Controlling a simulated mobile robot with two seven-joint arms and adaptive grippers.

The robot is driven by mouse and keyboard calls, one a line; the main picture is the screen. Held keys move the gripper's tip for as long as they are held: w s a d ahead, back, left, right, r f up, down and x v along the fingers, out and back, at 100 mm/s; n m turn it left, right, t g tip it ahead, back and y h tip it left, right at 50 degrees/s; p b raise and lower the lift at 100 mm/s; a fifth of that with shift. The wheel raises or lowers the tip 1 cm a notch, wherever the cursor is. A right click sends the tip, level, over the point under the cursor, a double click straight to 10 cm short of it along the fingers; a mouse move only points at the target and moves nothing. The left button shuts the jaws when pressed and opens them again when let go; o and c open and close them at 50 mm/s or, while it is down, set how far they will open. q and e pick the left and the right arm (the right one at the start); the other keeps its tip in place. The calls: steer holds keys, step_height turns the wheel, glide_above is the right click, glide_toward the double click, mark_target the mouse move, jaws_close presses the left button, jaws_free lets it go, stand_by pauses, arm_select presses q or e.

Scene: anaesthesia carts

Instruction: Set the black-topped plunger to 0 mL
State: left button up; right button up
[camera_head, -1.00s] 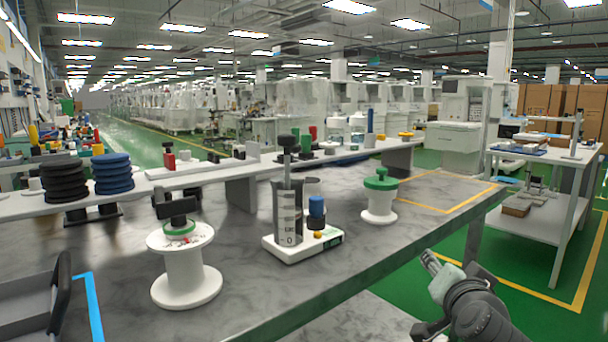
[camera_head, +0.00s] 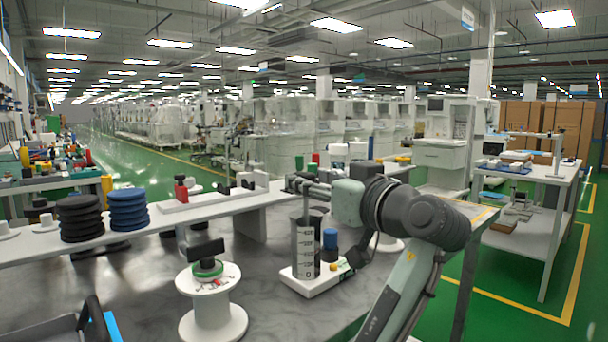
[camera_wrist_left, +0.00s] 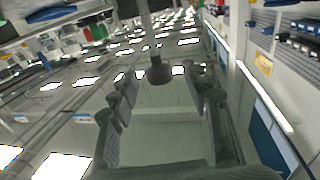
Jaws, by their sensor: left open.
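A graduated grey cylinder (camera_head: 305,248) stands upright on a white base (camera_head: 312,283), its marks ending in a 0 near the bottom. A thin plunger rod (camera_head: 306,205) rises from it. In the left wrist view, the round black top (camera_wrist_left: 159,72) is between the spread fingers of my left gripper (camera_wrist_left: 160,95), with a gap on each side. In the head view my left gripper (camera_head: 308,184) is at the top of the rod and largely hides the black top. The plunger's lower end cannot be made out. My right gripper is not in view.
A white spool (camera_head: 212,305) with a black handle stands to the left. A raised shelf (camera_head: 120,242) with black and blue disc stacks runs behind. My left arm covers the right of the table.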

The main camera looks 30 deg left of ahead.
arm_select(q)
steer(key=shift+x, duration=1.25)
jaws_close()
